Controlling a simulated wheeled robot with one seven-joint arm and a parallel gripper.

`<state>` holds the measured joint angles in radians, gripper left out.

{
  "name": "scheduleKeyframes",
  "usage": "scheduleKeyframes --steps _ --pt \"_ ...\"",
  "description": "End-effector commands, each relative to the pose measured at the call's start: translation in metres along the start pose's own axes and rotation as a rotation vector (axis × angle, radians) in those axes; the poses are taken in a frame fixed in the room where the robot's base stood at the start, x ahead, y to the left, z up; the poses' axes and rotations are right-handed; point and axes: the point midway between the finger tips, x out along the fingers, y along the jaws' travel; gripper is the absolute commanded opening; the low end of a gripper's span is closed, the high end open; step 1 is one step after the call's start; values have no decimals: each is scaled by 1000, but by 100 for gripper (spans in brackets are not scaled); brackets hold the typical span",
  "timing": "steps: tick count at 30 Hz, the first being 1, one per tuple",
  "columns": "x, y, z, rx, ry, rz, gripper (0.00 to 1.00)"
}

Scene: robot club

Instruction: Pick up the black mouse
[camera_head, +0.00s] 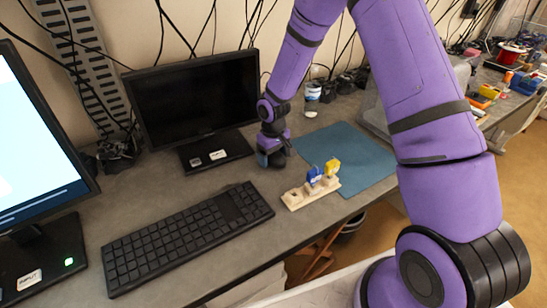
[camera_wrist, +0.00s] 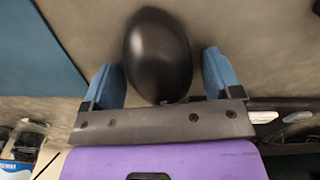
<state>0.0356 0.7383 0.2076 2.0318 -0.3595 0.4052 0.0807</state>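The black mouse (camera_wrist: 158,55) is a smooth dark oval on the grey desk in the wrist view. My gripper (camera_wrist: 161,68) is open around it, with one blue finger on each side. A narrow gap shows between the mouse and the right finger; the left finger is very close to it, and I cannot tell whether they touch. In the head view my gripper (camera_head: 274,157) points down at the desk, between the dark monitor and the teal mat. I cannot make out the mouse there; the gripper hides that spot.
A teal mat (camera_head: 350,150) lies just right of my gripper. A wooden block with blue and yellow pieces (camera_head: 313,188) stands in front. A black keyboard (camera_head: 185,235) and dark monitor (camera_head: 195,95) are to the left. A cup (camera_head: 312,92) stands behind.

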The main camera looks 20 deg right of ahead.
Motion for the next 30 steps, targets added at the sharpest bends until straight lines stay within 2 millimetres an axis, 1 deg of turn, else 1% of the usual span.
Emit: scheduleKeyframes --steps 1,2,3,5,6,16,20,23,28,29,30 --pt "0 0 0 0 0 0 72" --pt "0 0 0 0 0 0 66" --pt "0 0 0 0 0 0 56" --pt "0 0 0 0 0 0 43" --pt "0 0 0 0 0 0 40" --pt "-1 0 0 0 0 0 40" --pt "-5 0 0 0 0 0 40" --pt "-12 0 0 0 1 1 40" --pt "-35 0 -1 0 3 1 40" --pt "-39 -1 1 0 3 1 40" --pt "-37 -7 9 -4 -2 1 40"
